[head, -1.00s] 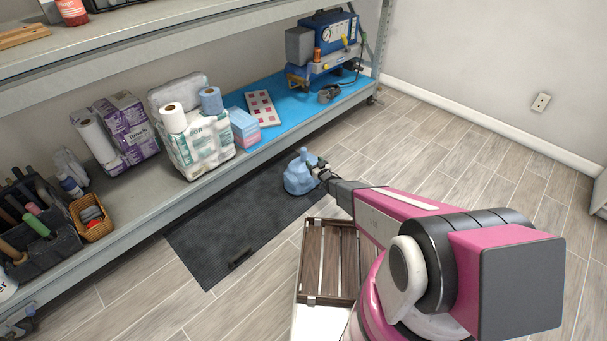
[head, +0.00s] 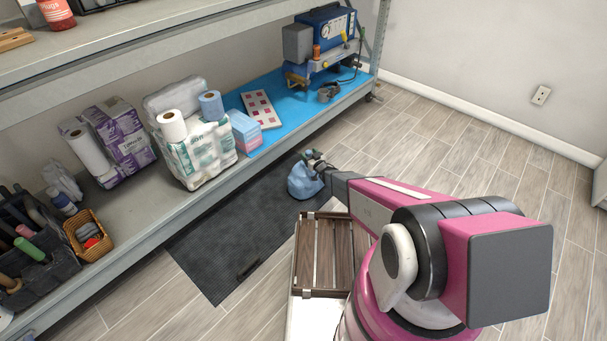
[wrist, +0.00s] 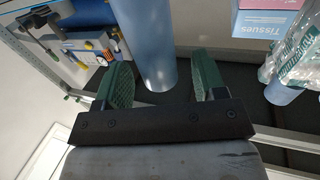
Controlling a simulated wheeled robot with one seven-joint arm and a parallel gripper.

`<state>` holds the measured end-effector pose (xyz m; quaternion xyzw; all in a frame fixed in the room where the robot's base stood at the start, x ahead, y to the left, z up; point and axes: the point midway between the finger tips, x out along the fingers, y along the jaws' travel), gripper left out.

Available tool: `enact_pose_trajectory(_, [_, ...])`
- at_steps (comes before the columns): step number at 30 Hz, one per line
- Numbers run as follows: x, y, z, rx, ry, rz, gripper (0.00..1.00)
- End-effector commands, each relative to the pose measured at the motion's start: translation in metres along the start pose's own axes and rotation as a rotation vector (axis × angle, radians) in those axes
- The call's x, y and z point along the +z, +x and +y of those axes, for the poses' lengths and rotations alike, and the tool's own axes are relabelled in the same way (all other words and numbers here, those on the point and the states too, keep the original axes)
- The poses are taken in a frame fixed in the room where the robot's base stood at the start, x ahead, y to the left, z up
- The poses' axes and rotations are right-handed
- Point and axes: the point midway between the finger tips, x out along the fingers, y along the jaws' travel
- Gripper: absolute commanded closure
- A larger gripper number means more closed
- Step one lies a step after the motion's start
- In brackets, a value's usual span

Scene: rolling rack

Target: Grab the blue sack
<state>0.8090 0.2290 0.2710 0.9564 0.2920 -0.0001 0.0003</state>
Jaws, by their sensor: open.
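The blue sack (head: 303,184) stands on the dark mat in front of the shelf, in the middle of the head view. My gripper (head: 318,164) is at its top right, with the dark fingers close over its upper part. In the wrist view my gripper (wrist: 160,62) is open, its two green fingers apart. A smooth light-blue form (wrist: 148,40), apparently the upper part of the sack, stands between them, with gaps visible on both sides. Whether a finger touches the sack cannot be told.
A dark mat (head: 225,265) lies on the floor. A brown slatted crate (head: 325,255) stands close below my arm. The lower shelf (head: 150,225) holds paper packs, a tissue box (head: 244,130) and a blue machine (head: 318,50). Floor to the right is open.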

Motion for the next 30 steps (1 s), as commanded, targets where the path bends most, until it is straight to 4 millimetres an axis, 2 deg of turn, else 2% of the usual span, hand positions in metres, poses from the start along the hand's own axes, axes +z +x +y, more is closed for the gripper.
enact_pose_trajectory(7, [0.000,0.000,0.001,-0.001,0.000,0.000,0.36])
enact_pose_trajectory(8, [0.000,0.000,0.001,-0.001,0.000,0.000,0.42])
enact_pose_trajectory(13, [0.000,0.000,0.001,-0.001,0.000,0.000,0.98])
enact_pose_trajectory(14, [0.000,0.000,0.001,-0.001,0.000,0.000,1.00])
enact_pose_trajectory(25, [-0.003,0.000,0.000,-0.001,0.001,0.004,1.00])
enact_pose_trajectory(30, [-0.012,-0.001,0.000,-0.002,0.000,0.004,1.00])
